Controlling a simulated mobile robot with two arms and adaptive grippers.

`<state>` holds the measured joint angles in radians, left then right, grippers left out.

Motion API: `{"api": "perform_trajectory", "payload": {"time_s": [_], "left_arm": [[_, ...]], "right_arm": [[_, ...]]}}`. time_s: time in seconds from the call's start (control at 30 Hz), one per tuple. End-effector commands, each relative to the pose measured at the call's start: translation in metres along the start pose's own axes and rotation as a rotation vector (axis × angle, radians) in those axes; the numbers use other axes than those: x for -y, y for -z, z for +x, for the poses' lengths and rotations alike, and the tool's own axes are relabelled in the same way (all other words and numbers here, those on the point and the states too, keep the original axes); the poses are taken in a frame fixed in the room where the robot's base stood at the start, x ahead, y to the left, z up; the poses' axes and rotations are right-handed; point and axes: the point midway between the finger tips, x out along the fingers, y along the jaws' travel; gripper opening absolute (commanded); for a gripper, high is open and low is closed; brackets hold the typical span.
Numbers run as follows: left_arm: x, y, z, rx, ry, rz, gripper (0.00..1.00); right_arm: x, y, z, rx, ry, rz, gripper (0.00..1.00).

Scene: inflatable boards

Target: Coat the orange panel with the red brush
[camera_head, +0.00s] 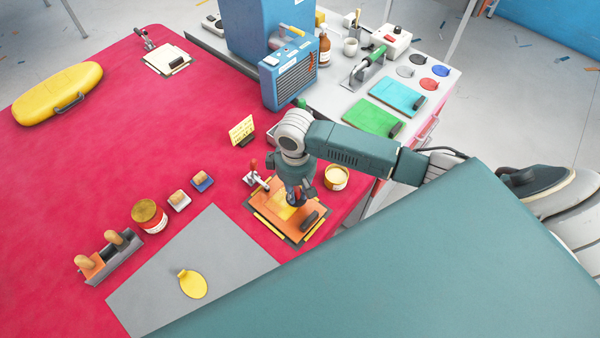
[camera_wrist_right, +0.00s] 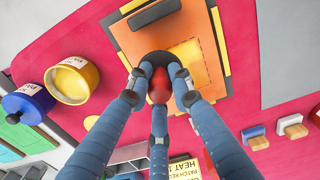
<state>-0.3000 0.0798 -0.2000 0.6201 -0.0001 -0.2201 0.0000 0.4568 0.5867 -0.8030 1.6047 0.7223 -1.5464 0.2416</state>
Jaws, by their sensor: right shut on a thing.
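The orange panel (camera_head: 268,211) lies on the red table in a dark frame with yellow strips along its edges. It fills the top of the right wrist view (camera_wrist_right: 133,44), with a paler orange rectangle (camera_wrist_right: 192,52) on it. My right gripper (camera_head: 294,197) points down over the panel. In the right wrist view its blue fingers (camera_wrist_right: 158,84) are closed around the red brush (camera_wrist_right: 158,88). The brush's dark round base is over the panel beside the pale patch; I cannot tell whether it touches. My left gripper is not in view.
A red-handled clamp (camera_head: 255,174) and an open yellow-rimmed can (camera_head: 336,177) stand close to the panel. A dark block (camera_head: 311,219) lies on the panel. A yellow sign (camera_head: 242,130) and blue machine (camera_head: 290,77) stand behind. The red table's left middle is clear.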

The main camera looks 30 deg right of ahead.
Motion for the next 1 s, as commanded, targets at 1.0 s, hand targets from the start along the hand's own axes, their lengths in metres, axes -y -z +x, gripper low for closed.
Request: {"api": "perform_trajectory", "payload": {"time_s": [1.0], "left_arm": [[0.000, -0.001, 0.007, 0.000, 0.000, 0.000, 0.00]], "right_arm": [[-0.003, 0.061, 0.002, -0.002, 0.001, 0.001, 0.00]]}}
